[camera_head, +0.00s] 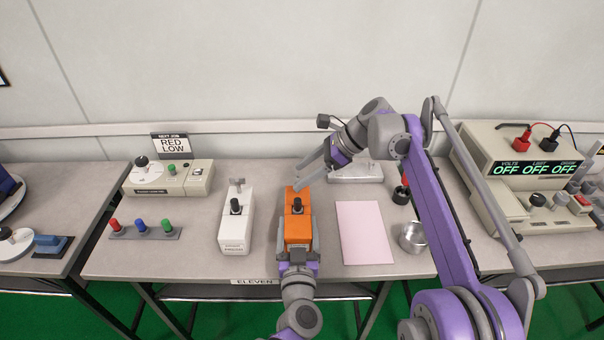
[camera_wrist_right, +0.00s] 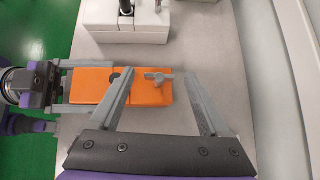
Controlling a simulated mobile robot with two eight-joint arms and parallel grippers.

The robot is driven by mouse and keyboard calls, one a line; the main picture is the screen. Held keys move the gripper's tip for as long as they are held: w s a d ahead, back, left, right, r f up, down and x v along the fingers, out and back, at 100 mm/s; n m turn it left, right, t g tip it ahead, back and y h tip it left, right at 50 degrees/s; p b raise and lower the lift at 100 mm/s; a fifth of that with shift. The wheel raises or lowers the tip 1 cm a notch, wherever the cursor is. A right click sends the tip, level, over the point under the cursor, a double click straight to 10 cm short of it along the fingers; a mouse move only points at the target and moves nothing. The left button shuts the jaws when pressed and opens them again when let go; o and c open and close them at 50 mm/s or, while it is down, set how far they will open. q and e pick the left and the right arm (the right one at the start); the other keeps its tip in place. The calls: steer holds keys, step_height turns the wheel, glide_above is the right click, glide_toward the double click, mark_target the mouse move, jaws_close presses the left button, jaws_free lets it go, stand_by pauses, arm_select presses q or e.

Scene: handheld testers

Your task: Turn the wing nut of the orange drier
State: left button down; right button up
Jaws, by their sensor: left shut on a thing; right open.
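The orange drier (camera_head: 298,228) is a long orange box with a black knob (camera_head: 297,205) on top, standing on the middle bench. My left gripper (camera_head: 297,258) is shut on its near end, with a finger along each side in the right wrist view (camera_wrist_right: 92,87). The grey wing nut (camera_wrist_right: 158,78) is on top near the drier's far end; in the head view I cannot make it out. My right gripper (camera_wrist_right: 155,74) is open over that end, and in the wrist view the wing nut shows between its fingertips. No contact is visible.
A similar white drier (camera_head: 236,222) stands to the left. A pink sheet (camera_head: 364,233) and a metal cup (camera_head: 413,238) lie to the right. A beige meter (camera_head: 495,190) is farther right. A sign (camera_head: 171,146) reads "NEXT JOB RED LOW". My right arm crosses the bench's right half.

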steer(key=shift+a+f, duration=0.3)
steer(key=shift+c, duration=0.3)
